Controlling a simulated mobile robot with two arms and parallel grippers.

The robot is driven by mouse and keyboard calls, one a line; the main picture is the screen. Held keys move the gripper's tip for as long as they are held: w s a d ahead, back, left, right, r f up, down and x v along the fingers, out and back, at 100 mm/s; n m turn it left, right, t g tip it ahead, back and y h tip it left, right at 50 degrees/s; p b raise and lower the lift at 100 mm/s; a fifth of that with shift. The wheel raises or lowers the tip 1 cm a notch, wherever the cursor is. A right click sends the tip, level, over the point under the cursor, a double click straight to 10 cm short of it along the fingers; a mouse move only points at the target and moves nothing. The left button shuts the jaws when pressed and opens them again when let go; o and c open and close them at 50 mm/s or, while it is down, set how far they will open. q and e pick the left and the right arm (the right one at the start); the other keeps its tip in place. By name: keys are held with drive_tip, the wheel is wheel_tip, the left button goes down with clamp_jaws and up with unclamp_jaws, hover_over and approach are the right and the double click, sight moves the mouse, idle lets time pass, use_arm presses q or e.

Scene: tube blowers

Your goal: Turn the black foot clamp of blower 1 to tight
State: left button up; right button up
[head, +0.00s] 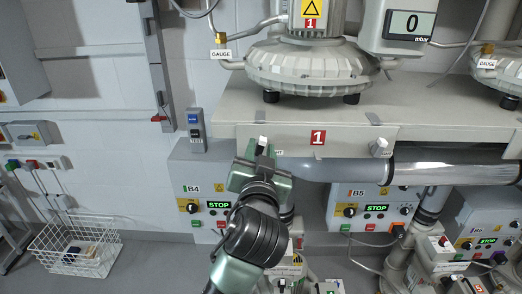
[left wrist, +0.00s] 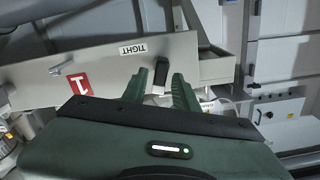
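Blower 1 (head: 312,68) stands on a pale shelf whose front bears a red "1" plate (head: 318,138); the plate also shows in the left wrist view (left wrist: 79,84). The black foot clamp (left wrist: 161,71) is a small dark lever at the shelf front, beside a TIGHT label (left wrist: 132,49). In the head view my gripper mostly hides it. My left gripper (head: 262,152) is at the clamp; in the left wrist view its green fingers (left wrist: 161,82) are apart, one on each side of the lever, with narrow gaps. My right gripper is in neither view.
A second, pale clamp (head: 379,148) sits farther right on the shelf front. A grey pipe (head: 440,172) runs below the shelf. Control boxes B4 (head: 192,189) and B5 (head: 357,193) stand beneath. A white wire basket (head: 75,246) is on the floor at left.

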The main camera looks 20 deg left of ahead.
use_arm(q)
clamp_jaws()
drive_tip(key=shift+r+m+p, duration=0.15)
drive_tip(key=shift+m+p, duration=0.65)
drive_tip(key=shift+p, duration=0.15)
drive_tip(key=shift+w+d+f+m+p, duration=0.15)
drive_tip(key=shift+f+m+p, duration=0.1)
drive_tip(key=shift+m+p, duration=1.8)
drive_tip(key=shift+s+d+f+m+p, duration=0.1)
drive_tip(key=shift+f+m+p, duration=0.1)
drive_tip(key=shift+m+p, duration=1.85)
drive_tip(key=shift+w+d+f+m+p, duration=0.15)
drive_tip(key=shift+f+m+p, duration=0.1)
drive_tip(key=shift+m+p, duration=1.8)
drive_tip(key=shift+s+m, duration=0.1)
drive_tip(key=shift+m, duration=0.25)
